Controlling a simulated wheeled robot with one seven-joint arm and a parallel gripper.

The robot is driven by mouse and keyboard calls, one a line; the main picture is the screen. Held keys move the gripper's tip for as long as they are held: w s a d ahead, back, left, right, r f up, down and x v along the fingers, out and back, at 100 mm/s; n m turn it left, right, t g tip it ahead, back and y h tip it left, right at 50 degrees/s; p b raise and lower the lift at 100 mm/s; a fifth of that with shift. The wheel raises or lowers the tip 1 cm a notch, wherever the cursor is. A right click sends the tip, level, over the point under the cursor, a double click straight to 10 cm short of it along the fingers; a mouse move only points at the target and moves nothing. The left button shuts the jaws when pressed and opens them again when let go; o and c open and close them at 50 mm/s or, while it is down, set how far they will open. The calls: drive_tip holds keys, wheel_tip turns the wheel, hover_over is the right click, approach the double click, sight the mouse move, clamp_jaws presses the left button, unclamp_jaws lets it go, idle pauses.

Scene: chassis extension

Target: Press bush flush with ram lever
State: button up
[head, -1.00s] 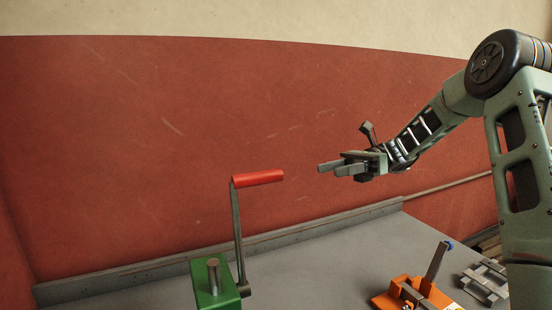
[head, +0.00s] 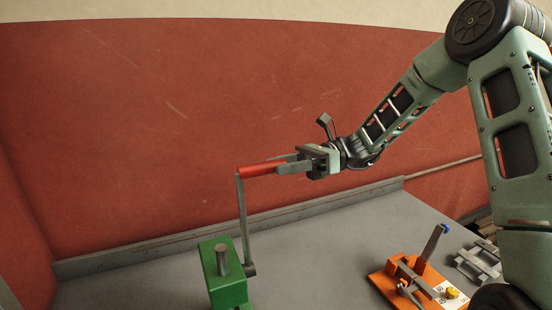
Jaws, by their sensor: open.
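The ram lever is a grey upright arm (head: 242,222) with a red horizontal handle (head: 258,170) at its top, fixed to the side of a green press (head: 226,284). A grey ram (head: 222,262) stands up from the top of the press. My gripper (head: 284,164) is open at the right end of the red handle, with its fingers overlapping the handle in the head view. I cannot tell whether they touch it. The bush is not visible; the lower part of the press is cut off by the frame.
An orange fixture (head: 394,284) with a raised grey lever and a yellow knob (head: 452,292) stands at the right on the grey bench (head: 320,260). A grey metal frame (head: 480,262) lies beside it. The bench between press and fixture is clear. A raised ledge runs along the red wall.

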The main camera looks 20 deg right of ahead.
drive_tip(key=shift+a, duration=0.95)
clamp_jaws()
